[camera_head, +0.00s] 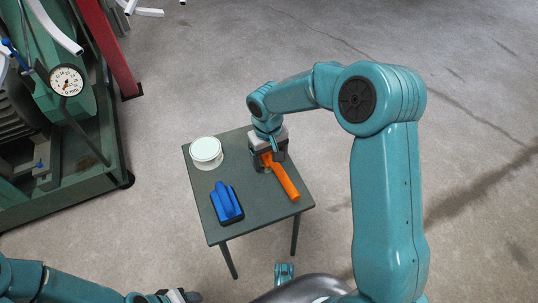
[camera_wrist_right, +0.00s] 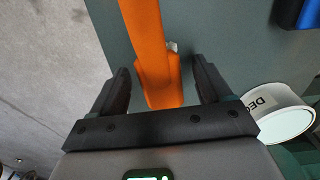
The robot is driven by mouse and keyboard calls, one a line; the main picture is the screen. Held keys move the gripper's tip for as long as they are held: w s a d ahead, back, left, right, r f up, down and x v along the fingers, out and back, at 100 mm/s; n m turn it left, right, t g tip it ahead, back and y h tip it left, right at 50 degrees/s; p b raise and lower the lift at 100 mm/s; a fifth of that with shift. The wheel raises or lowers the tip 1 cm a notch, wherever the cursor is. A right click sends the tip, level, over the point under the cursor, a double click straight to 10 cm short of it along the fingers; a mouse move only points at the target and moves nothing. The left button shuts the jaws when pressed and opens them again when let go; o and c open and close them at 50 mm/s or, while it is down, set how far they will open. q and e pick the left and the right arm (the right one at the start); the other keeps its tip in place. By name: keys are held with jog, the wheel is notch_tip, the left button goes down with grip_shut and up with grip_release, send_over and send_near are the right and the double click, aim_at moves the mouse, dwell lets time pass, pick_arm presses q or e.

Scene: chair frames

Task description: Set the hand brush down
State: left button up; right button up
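The orange hand brush (camera_head: 282,182) lies on the small dark table, its long handle pointing toward the near right corner. In the right wrist view the orange brush (camera_wrist_right: 160,85) runs between the two fingers of my right gripper (camera_wrist_right: 163,80). A gap shows on each side, so the gripper is open around it. In the head view my right gripper (camera_head: 268,158) is low over the table's far right part and hides one end of the brush. The bristles are hard to see. Only part of my left gripper (camera_head: 178,296) shows at the bottom edge; its fingers are unclear.
On the table (camera_head: 262,214) stand a white lidded tub (camera_head: 206,150) at far left and a blue-handled block (camera_head: 227,203) at near left. The tabletop between them is bare. A green machine (camera_head: 70,150) stands at left; open concrete floor lies right.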

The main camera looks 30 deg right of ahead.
jog(key=shift+r, duration=0.15)
notch_tip(320, 180, up, 12)
jog(key=p, duration=0.3)
jog(key=shift+a+p, duration=0.15)
jog(key=shift+p, duration=0.15)
dwell(0.3)
